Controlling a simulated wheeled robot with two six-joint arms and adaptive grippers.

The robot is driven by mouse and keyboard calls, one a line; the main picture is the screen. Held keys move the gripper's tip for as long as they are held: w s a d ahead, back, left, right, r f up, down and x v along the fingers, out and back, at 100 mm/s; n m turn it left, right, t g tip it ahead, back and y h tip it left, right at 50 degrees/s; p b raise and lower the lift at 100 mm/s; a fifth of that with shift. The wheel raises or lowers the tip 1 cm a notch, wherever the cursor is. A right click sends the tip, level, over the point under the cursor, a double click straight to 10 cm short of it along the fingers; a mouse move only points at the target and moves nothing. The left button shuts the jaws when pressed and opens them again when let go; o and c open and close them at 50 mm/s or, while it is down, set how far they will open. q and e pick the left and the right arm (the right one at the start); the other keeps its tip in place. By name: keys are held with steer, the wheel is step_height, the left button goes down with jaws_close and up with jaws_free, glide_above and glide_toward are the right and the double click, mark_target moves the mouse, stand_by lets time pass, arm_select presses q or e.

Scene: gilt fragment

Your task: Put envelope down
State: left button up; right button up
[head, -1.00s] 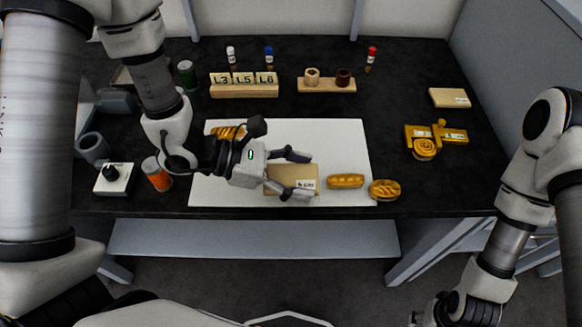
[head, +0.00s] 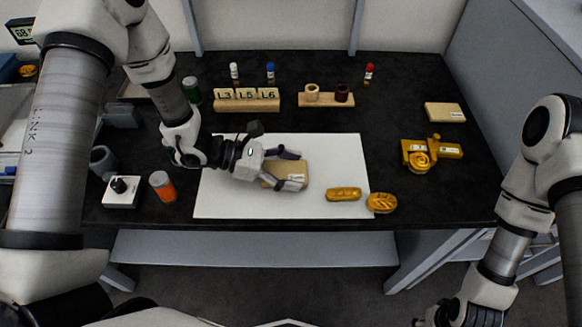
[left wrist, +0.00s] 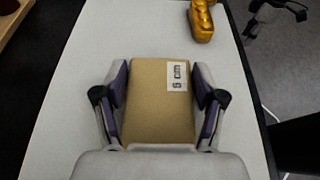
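The envelope is a flat tan-brown packet (head: 285,175) with a white label, low over or on the white mat (head: 230,205). In the left wrist view the envelope (left wrist: 160,100) lies between my two fingers, its label at the far right corner. My left gripper (head: 293,168) has a finger along each long side, and the fingertips appear to touch the edges. Its near end is hidden by my gripper. Whether its underside touches the mat cannot be seen clearly. My right gripper (head: 442,316) is partly cut off at the bottom edge, away from the table.
An orange-labelled jar (head: 162,187) and a white knob box (head: 122,192) stand left. Lettered blocks (head: 247,97), a wooden stand (head: 326,99), another tan packet (head: 445,112) and golden pieces (head: 420,155) are farther off.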

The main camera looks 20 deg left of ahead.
arm_select(q)
steer(key=shift+o, duration=1)
steer(key=shift+r, duration=0.2)
steer(key=p+v, duration=0.1)
steer(key=v, duration=1)
steer(key=shift+a+r+p, duration=0.15)
steer(key=shift+r+p, duration=0.05)
steer(key=shift+p, duration=0.2)
steer(key=shift+s+a, duration=0.15)
steer(key=shift+a, duration=0.15)
